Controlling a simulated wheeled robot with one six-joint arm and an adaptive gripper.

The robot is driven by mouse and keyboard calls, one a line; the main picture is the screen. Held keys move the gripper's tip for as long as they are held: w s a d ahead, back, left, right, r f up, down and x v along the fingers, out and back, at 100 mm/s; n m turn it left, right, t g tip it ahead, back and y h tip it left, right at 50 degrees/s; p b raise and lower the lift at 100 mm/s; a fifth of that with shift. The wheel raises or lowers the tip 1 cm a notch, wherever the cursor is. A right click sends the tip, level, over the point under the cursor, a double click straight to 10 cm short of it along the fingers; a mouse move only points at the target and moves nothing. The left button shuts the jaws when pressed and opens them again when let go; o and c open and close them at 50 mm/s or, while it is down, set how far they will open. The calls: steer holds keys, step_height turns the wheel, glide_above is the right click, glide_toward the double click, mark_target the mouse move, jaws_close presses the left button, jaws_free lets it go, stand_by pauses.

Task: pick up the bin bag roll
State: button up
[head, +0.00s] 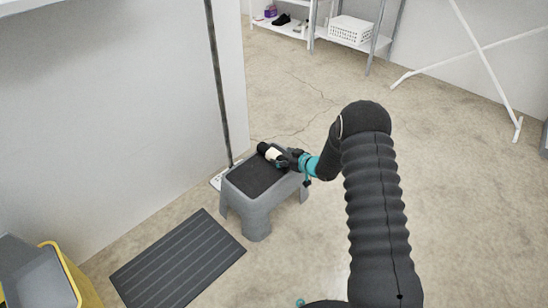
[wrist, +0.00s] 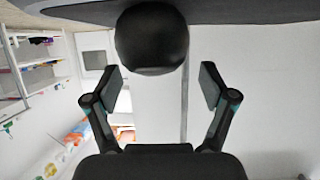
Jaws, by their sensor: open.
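The bin bag roll (head: 272,153) is black with a white band. It lies on the dark top of a grey step stool (head: 257,213) in the head view. In the wrist view the roll (wrist: 151,40) shows as a dark round end, resting against the dark stool top (wrist: 250,10) along the upper edge. My gripper (head: 287,159) is at the right end of the roll in the head view. In the wrist view my gripper (wrist: 162,82) is open and empty, its fingertips spread wider than the roll's end. Whether the tips reach alongside the roll is hard to tell.
A white wall (head: 110,110) stands behind the stool on the left. A black ribbed mat (head: 178,262) lies on the floor in front. A yellow and grey bin (head: 62,272) is at lower left. Shelving (head: 345,35) stands at the back. The floor to the right is open.

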mark_target(274, 152)
steer(key=shift+r+x, duration=0.15)
steer(key=shift+x, duration=1.2)
steer(key=shift+r+x, duration=0.15)
steer(key=shift+x, duration=1.15)
steer(key=shift+w, duration=0.2)
steer(key=shift+c, duration=0.2)
steer(key=c, duration=1.4)
